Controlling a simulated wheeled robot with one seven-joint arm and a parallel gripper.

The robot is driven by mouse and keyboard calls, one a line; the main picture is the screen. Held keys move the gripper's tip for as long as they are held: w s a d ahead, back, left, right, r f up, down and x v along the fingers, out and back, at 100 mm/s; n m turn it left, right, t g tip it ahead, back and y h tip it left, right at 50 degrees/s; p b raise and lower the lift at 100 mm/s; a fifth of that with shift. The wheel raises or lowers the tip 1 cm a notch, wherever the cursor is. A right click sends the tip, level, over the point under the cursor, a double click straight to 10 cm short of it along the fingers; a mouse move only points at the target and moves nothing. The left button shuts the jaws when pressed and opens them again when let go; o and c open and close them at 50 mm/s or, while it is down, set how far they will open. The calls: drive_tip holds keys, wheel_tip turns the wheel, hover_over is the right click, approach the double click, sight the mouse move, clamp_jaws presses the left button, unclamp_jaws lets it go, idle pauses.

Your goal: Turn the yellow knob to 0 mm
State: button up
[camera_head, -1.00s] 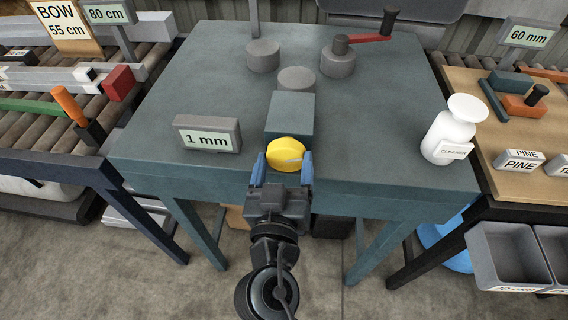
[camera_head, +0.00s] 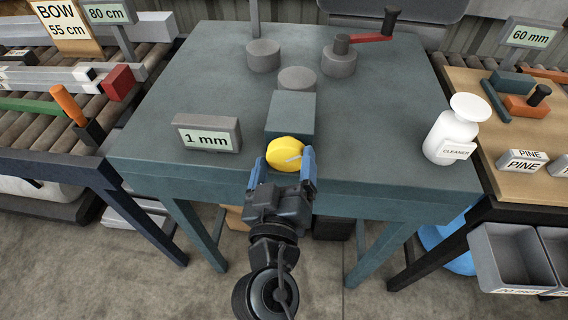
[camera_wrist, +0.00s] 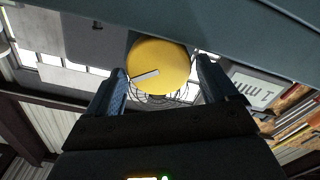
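The yellow knob (camera_head: 284,153) sits on the front of a blue-grey block (camera_head: 291,112) on the table, with a pale pointer line on its face. In the wrist view the knob (camera_wrist: 158,68) lies between the two blue fingertips. My gripper (camera_head: 283,172) is at the knob, one finger on each side. In the wrist view my gripper (camera_wrist: 165,88) shows small gaps beside the knob, so I cannot tell whether the fingers press on it.
The blue-grey table (camera_head: 380,150) carries several grey round posts (camera_head: 263,55), a red crank (camera_head: 370,38) and a white cleaner bottle (camera_head: 452,132). A roller conveyor (camera_head: 60,130) stands left, a wooden board (camera_head: 500,125) right. The floor in front of the table is open.

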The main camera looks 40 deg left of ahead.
drive_tip(key=shift+o, duration=1.1)
drive_tip(key=b+v, duration=0.2)
drive_tip(key=v, duration=0.6)
drive_tip(key=shift+a, duration=0.1)
